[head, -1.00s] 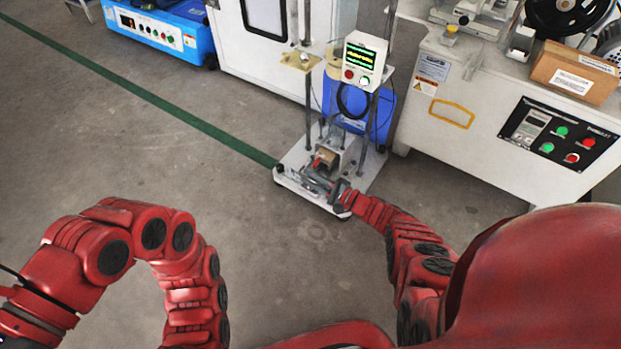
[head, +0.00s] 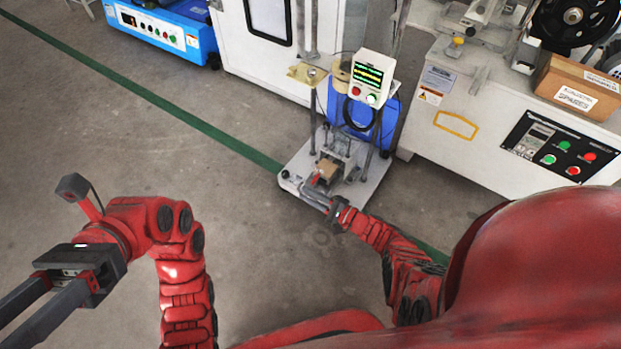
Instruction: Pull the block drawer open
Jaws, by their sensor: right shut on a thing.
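The tile tester has a light base plate (head: 367,187) on the floor, two upright posts and a small display box (head: 373,76). The block drawer (head: 327,171) sits low on this base, with a brown block in it; details are too small to tell how far it stands out. My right gripper (head: 317,192) is at the drawer's near side, shut on the drawer, probably at its handle, which the fingers hide. My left gripper (head: 24,312) is at the lower left, far from the tester. Its fingers are apart and empty where seen; the tips run off the frame edge.
A blue container (head: 388,122) stands behind the tester. A white machine cabinet (head: 468,135) with a control panel stands to the right, a cardboard box (head: 577,84) on top. A blue machine (head: 165,30) is at the back left. The floor left of the tester is clear.

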